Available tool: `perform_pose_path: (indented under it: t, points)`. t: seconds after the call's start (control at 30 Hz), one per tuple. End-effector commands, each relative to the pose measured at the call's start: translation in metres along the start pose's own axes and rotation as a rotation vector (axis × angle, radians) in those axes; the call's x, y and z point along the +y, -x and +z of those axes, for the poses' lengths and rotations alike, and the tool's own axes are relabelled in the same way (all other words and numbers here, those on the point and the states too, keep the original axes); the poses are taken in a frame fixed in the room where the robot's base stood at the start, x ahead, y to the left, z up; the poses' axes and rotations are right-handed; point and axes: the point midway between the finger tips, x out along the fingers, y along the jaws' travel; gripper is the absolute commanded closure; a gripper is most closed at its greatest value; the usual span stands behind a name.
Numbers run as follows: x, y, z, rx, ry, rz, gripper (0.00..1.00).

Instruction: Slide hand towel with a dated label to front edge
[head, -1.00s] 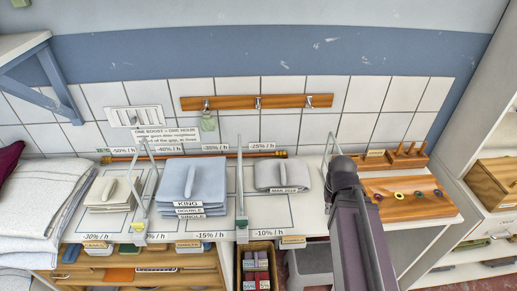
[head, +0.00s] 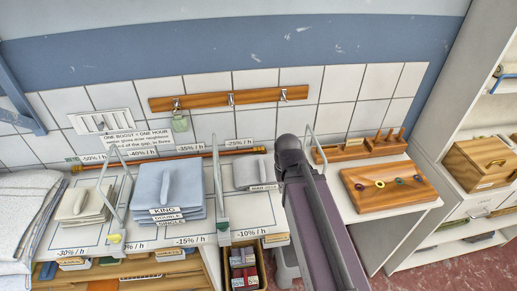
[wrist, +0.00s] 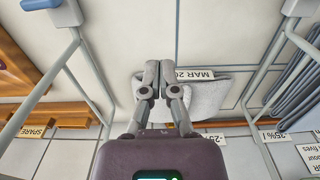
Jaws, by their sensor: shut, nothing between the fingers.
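The folded grey hand towel (head: 248,173) lies on the white shelf top, in the bay on the right. My arm covers its right part and some of its label (head: 262,187). In the wrist view the towel (wrist: 212,96) shows beneath and beside my fingers, with the label (wrist: 195,74) reading "MAR 20" and the rest cut off. My gripper (wrist: 155,78) is shut and empty, with its fingertips over the towel's left part in that view. I cannot tell whether they touch it. The head view hides the fingers behind my arm.
Upright wire dividers (head: 220,185) flank the bay. A blue towel stack (head: 180,185) and a smaller beige stack (head: 82,205) lie left. A copper-coloured rod (head: 170,157) runs along the back. Bare shelf shows in front of the towel.

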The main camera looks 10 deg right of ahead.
Motion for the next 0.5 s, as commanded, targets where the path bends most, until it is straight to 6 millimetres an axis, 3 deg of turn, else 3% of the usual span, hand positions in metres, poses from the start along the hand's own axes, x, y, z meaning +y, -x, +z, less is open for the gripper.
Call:
perform_pose_path:
  t: [0.17, 0.27, 0.37, 0.5]
  points:
    - [0.000, 0.000, -0.005, 0.005, 0.000, 0.000, 1.00]
    - [-0.002, -0.001, -0.020, 0.021, 0.000, 0.001, 1.00]
    - [-0.004, -0.002, -0.050, 0.055, 0.000, 0.002, 1.00]
    - [-0.015, -0.002, -0.110, 0.126, 0.005, 0.003, 1.00]
